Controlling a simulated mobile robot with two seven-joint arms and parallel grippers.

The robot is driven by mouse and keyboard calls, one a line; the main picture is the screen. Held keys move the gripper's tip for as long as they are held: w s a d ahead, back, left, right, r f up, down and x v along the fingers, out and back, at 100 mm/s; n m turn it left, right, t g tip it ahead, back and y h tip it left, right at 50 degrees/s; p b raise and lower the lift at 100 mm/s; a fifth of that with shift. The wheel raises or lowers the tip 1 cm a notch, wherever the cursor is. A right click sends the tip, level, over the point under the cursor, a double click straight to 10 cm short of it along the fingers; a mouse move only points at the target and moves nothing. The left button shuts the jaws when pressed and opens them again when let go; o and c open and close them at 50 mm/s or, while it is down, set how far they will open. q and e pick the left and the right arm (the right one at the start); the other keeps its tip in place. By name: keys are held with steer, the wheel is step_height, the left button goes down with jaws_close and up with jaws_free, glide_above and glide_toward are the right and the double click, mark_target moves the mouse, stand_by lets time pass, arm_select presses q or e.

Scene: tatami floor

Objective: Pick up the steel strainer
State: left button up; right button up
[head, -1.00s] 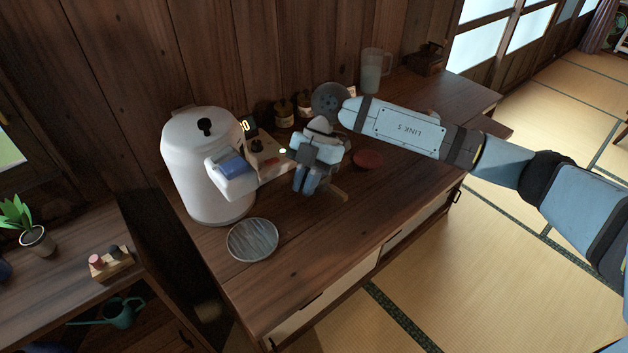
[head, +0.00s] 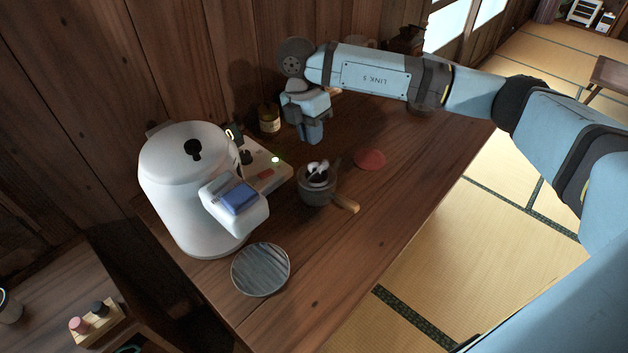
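A grey round vessel with a wooden handle (head: 313,197) stands on the wooden counter, its handle pointing to the lower right. A pale, shiny piece (head: 318,172) shows inside it. I cannot tell for sure whether either of these is the steel strainer. My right gripper (head: 311,135) hangs above the counter, behind the vessel and apart from it, with its fingers pointing down. Its finger gap is not clear, and I see nothing held in it. My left gripper is not in view.
A large white appliance (head: 180,165) stands at the left of the counter. A striped round plate (head: 261,270) lies in front of it. A red disc (head: 369,159) lies right of the vessel. A jar (head: 269,120) stands by the wall. The counter's front right is clear.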

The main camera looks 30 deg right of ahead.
mark_target(316, 166)
steer(key=f, duration=0.3)
steer(key=s+f, duration=0.1)
steer(key=f, duration=0.5)
steer(key=shift+s+d+f, duration=0.2)
steer(key=shift+d, duration=0.1)
jaws_close()
steer(key=shift+r, duration=0.1)
